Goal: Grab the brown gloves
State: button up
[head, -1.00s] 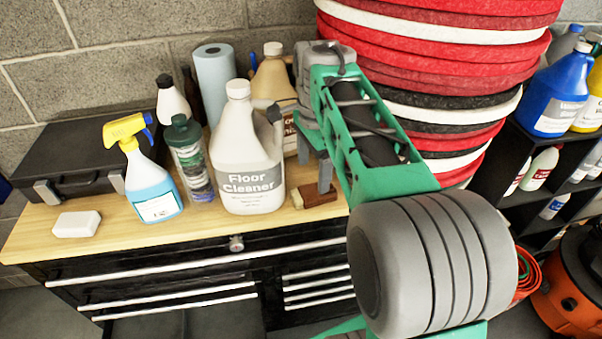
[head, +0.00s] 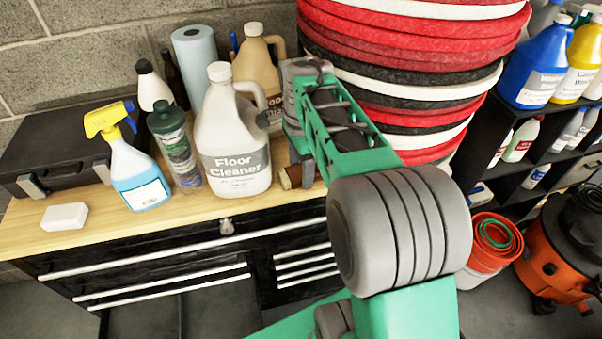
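I cannot make out any brown gloves in the head view. My gripper (head: 287,147) is at the far end of my green arm, over the right part of the wooden bench top, just right of the Floor Cleaner jug (head: 232,140). Its two grey fingers look spread apart, with nothing seen between them. A small brown object (head: 291,177) lies on the bench by the lower finger. It is partly hidden, and I cannot tell what it is.
The bench (head: 120,231) also holds a spray bottle (head: 136,175), a dark-capped bottle (head: 175,150), a tan jug (head: 265,65), a paper roll (head: 193,60), a white block (head: 65,217) and a black case (head: 60,150). Stacked pads (head: 420,60) stand right, beyond them a shelf, bucket (head: 488,245) and orange vacuum (head: 555,255).

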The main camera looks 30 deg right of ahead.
jog(key=c, duration=1.1)
jog(key=shift+r, duration=0.1)
jog(key=shift+c, duration=0.2)
